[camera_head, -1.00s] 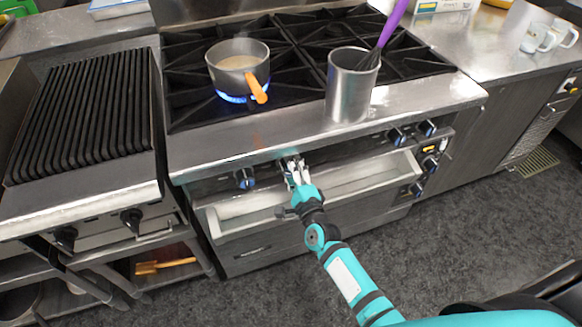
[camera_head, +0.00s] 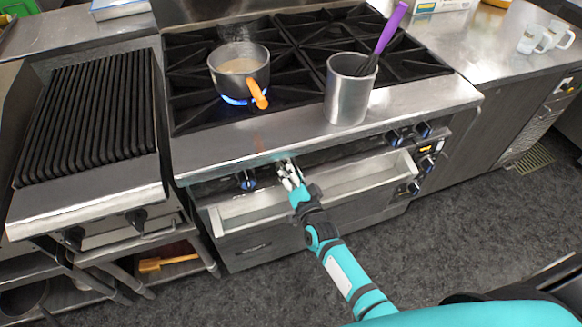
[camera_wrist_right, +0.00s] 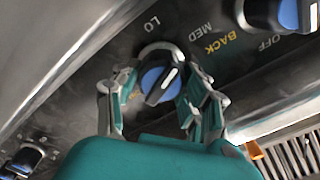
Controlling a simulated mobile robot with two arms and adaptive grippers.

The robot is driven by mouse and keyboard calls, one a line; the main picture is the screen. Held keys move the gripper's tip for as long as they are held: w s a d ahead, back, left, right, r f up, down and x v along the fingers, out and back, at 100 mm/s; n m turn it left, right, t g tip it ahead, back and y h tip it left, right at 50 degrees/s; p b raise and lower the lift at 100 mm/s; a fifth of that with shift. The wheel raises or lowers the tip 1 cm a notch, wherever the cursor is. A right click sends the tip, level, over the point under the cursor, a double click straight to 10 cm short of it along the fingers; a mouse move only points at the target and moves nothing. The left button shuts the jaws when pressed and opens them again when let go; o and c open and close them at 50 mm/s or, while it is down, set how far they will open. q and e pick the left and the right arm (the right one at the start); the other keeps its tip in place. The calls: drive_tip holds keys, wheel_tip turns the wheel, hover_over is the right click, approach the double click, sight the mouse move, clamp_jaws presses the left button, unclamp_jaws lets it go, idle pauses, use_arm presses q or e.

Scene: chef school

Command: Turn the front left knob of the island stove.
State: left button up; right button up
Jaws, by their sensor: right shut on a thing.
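The stove (camera_head: 255,145) has a row of black knobs with blue faces along its front panel. My right gripper (camera_head: 289,175) reaches the panel just right of the leftmost knob (camera_head: 247,182). In the right wrist view, its fingers (camera_wrist_right: 160,98) stand on both sides of a blue-faced knob (camera_wrist_right: 158,80) with a white pointer line, shut on it. The letters LO show above this knob, with MED, BACK and OFF to the right. The gripper hides this knob in the head view. My left gripper is not in view.
A saucepan (camera_head: 238,66) with an orange handle stands over a blue flame on the front left burner. A metal cylinder (camera_head: 348,92) holding a purple-handled utensil stands right of it. An open drawer (camera_head: 345,180) juts out below the panel. A black grill (camera_head: 90,115) is at left.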

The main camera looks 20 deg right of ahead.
drive_tip(key=n+p, duration=0.1)
drive_tip(key=n, duration=0.3)
drive_tip(key=shift+a+n, duration=0.1)
drive_tip(key=shift+n, duration=0.2)
drive_tip(key=n, duration=0.4)
drive_tip(key=shift+a, duration=0.1)
drive_tip(key=shift+n, duration=0.3)
drive_tip(key=o, duration=1.2)
drive_tip(key=shift+s, duration=0.25)
drive_tip(key=s, duration=1.1)
drive_tip(key=shift+s+d, duration=0.25)
drive_tip(key=shift+s, duration=0.05)
